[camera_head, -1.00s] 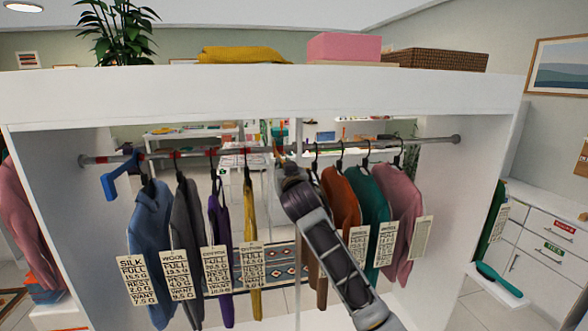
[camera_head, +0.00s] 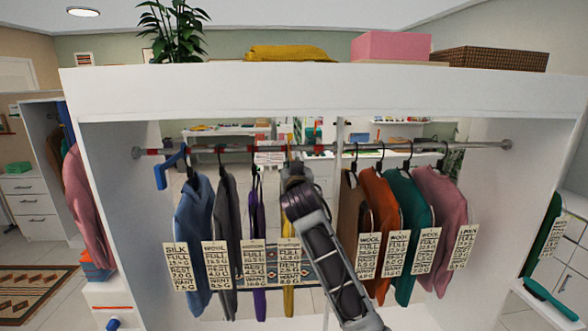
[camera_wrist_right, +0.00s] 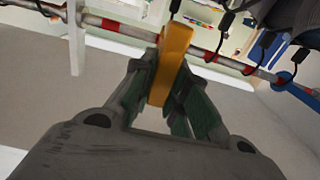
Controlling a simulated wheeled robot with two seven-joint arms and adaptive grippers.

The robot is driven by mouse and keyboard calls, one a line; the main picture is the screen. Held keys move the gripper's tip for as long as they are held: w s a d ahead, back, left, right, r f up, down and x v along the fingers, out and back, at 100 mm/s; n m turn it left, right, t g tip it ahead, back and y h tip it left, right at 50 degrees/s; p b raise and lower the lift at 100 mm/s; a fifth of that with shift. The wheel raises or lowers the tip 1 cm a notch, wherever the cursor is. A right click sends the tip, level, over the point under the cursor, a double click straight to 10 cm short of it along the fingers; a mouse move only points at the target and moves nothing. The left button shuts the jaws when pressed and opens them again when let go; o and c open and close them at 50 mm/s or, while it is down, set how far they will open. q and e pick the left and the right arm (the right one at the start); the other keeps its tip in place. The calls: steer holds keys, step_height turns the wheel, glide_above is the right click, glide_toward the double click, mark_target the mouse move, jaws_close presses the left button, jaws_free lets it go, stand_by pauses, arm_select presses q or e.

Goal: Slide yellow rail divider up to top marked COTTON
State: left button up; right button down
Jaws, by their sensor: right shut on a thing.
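The yellow rail divider (camera_wrist_right: 173,60) sits on the rail (camera_wrist_right: 130,32) in the right wrist view, with my right gripper (camera_wrist_right: 168,88) shut on its lower part. In the head view the gripper (camera_head: 292,164) is at the rail (camera_head: 400,147), in front of the upper part of a yellow top (camera_head: 288,302), and mostly hides the divider. Left of it hang a purple top (camera_head: 258,218), a grey top (camera_head: 228,200) and a blue top (camera_head: 194,215). The purple top's tag (camera_head: 252,264) looks like COTTON, but its print is small. My left gripper is not in view.
A blue divider (camera_head: 160,175) hangs at the rail's left end. Right of my arm hang brown, orange, teal (camera_head: 403,218) and pink tops (camera_head: 440,200), with a bare rail stretch beyond them. The wardrobe's side walls and top board (camera_head: 300,95) frame the space.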

steer(key=c, duration=1.4)
jaws_free()
steer(key=shift+s, duration=0.1)
steer(key=shift+s+d, duration=0.15)
steer(key=shift+s, duration=2.8)
steer(key=shift+s+d, duration=0.1)
steer(key=shift+s, duration=2.85)
